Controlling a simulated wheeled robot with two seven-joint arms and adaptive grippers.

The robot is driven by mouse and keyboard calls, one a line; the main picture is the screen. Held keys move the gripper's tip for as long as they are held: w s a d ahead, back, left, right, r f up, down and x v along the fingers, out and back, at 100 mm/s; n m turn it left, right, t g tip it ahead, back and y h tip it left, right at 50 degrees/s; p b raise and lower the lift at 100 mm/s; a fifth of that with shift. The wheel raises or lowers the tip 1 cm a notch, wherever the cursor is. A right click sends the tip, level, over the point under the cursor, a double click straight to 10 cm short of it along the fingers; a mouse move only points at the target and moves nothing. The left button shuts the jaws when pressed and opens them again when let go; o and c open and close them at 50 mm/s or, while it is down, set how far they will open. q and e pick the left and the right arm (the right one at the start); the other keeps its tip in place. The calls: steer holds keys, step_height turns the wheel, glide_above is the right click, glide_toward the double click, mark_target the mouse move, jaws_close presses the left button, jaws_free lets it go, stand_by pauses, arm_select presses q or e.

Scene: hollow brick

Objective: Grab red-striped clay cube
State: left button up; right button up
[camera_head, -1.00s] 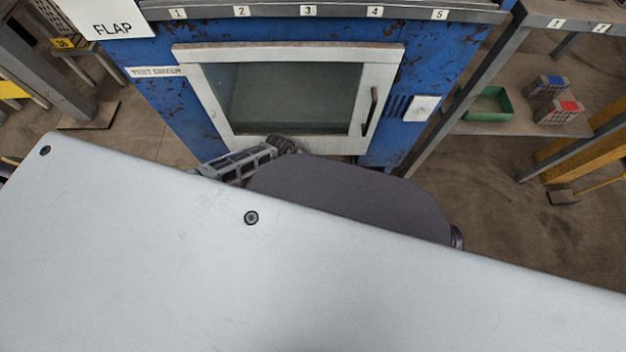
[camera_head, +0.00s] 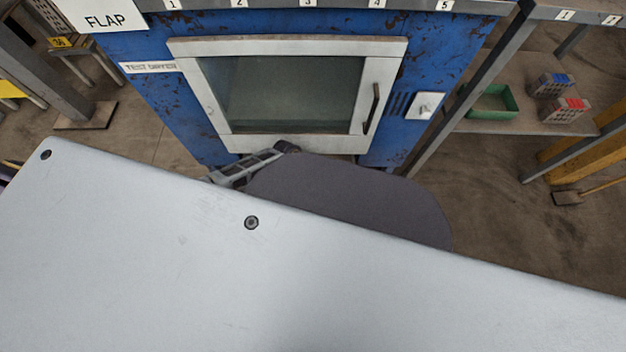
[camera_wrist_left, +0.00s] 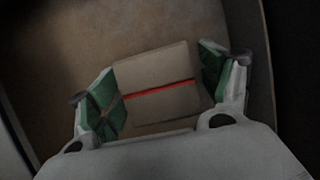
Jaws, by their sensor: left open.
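A tan clay cube (camera_wrist_left: 155,75) with one red stripe across it shows in the left wrist view, on a brown surface. My left gripper (camera_wrist_left: 163,88) is open, with a green-padded finger on either side of the cube. The cube does not show in the head view, and my right gripper is not in view.
A blue test dryer (camera_head: 170,110) with a closed glass door (camera_head: 290,95) stands ahead. At the right, a shelf (camera_head: 525,120) holds a green tray (camera_head: 492,115) and two hollow bricks, one blue-marked (camera_head: 551,84), one red-marked (camera_head: 567,109). A dark wall or edge (camera_wrist_left: 252,50) runs right of the gripper.

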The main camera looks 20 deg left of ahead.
mark_target(313, 177)
arm_select(q)
steer(key=c, duration=1.1)
steer(key=shift+r, duration=0.1)
steer(key=shift+r+p, duration=0.45)
steer(key=shift+r, duration=0.25)
step_height(313, 177, up, 7)
steer(key=p, duration=0.3)
steer(key=shift+f, duration=0.15)
steer(key=shift+r+p, duration=0.45)
steer(key=shift+r, duration=0.4)
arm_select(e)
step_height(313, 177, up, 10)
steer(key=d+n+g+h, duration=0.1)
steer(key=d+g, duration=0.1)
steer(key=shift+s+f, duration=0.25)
